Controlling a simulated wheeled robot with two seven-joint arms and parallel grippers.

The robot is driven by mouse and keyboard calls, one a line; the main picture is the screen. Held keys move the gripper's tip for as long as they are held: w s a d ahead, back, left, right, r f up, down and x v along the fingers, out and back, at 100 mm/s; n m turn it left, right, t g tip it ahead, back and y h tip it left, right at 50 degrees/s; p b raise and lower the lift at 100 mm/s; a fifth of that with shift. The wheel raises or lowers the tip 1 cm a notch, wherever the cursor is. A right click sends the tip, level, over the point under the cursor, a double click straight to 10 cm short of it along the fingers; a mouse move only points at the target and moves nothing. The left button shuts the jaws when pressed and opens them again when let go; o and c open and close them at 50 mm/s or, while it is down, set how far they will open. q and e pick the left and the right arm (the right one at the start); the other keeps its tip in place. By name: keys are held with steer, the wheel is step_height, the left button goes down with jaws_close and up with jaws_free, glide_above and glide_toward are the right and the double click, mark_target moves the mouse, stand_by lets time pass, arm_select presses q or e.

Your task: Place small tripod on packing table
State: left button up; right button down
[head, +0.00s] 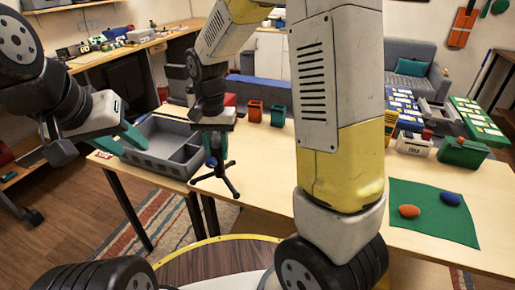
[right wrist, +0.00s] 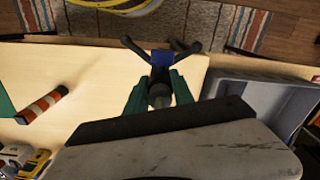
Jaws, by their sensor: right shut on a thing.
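The small black tripod (head: 217,176) has spread legs and a blue part, and is upright in the head view. My right gripper (head: 214,150) is shut on its upper part from above. In the right wrist view the green fingers (right wrist: 160,95) close around the tripod (right wrist: 160,62), its legs showing beyond them. The tripod is near the front edge of the light wooden packing table (head: 265,165); I cannot tell whether its feet touch the top. My left gripper (head: 119,141) is open and empty, at the left end of the grey tray.
The grey divided tray (head: 150,160) stands left of the tripod. Orange (head: 255,110) and green (head: 278,116) bins stand behind. A green mat (head: 432,228) with orange and blue rounded objects lies at right. A striped object (right wrist: 42,104) lies on the table. The wood right of the tripod looks clear.

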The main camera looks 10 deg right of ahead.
steer(key=w+d+f, duration=0.2)
steer(key=w+d, duration=0.1)
steer(key=d, duration=0.3)
steer(key=w+d+f, duration=0.3)
steer(key=w+d, duration=0.1)
steer(key=d, duration=0.2)
steer(key=shift+w+d, duration=0.3)
steer(key=shift+f, duration=0.15)
steer(key=c, duration=1.1)
jaws_free()
